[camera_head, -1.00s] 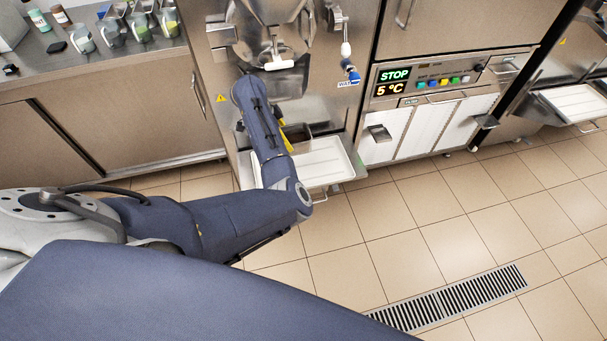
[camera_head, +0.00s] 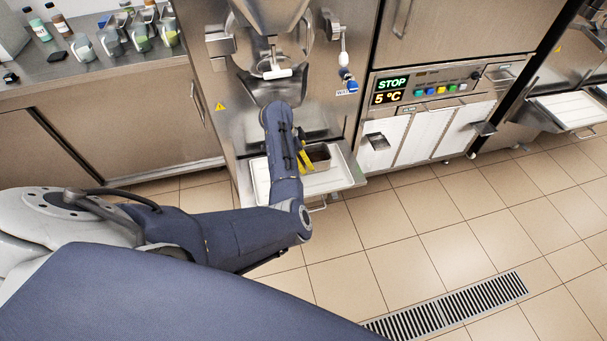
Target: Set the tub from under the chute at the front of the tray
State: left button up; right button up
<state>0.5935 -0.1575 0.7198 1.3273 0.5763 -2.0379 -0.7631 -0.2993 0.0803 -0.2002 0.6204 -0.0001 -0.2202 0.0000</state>
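The tub (camera_head: 321,164) is a small metal container with a dark inside, over the right part of the white tray (camera_head: 338,179). The steel chute (camera_head: 262,88) is above and behind it. My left gripper (camera_head: 306,162) is at the tub's left side; only its yellow parts show beside my forearm. The fingertips are largely hidden, but the tub has moved along with the gripper, so it looks shut on the tub's near-left wall. I cannot tell whether the tub touches the tray. Bare tray shows in front of the tub. My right gripper is not in view.
The freezer body stands behind the tray, with a white-handled lever (camera_head: 345,72) at its right. A control panel (camera_head: 430,88) reading STOP and 5 °C is further right. A counter (camera_head: 90,62) with cups and bottles is at the left. The floor in front is clear.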

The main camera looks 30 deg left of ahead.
pick_arm(q)
jog(key=shift+f, duration=5)
jog(key=shift+f, duration=0.15)
jog(key=o, duration=1.4)
jog(key=shift+o, duration=0.2)
jog(key=v, duration=1.1)
jog(key=shift+r, duration=0.25)
jog(key=shift+s+a+r, duration=0.1)
jog(key=shift+a+r, duration=0.1)
jog(key=shift+r, duration=0.2)
